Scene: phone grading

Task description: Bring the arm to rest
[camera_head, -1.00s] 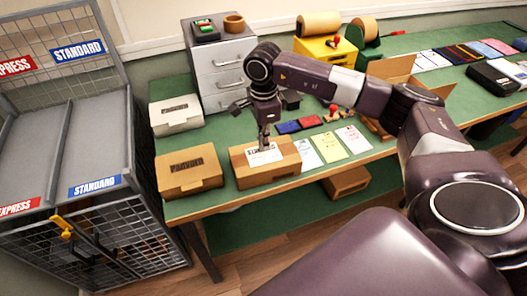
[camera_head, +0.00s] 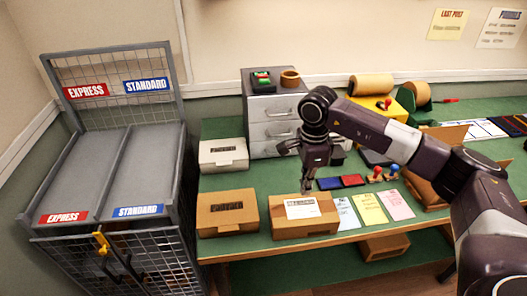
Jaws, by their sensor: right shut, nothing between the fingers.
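My right arm reaches in from the right side over the green-topped table (camera_head: 228,258). My right gripper (camera_head: 311,185) points down, shut and empty, at the back edge of a cardboard box (camera_head: 290,230) with a white label (camera_head: 302,208) on top. I cannot tell whether the fingertips touch the box. My left gripper does not show.
A second cardboard box (camera_head: 227,215) and a white box (camera_head: 223,154) stand to the left. Ink pads (camera_head: 352,181), stamps (camera_head: 376,174) and paper sheets (camera_head: 369,208) lie to the right. Grey drawers (camera_head: 271,130) stand behind. A mesh cage with chutes (camera_head: 105,180) stands far left.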

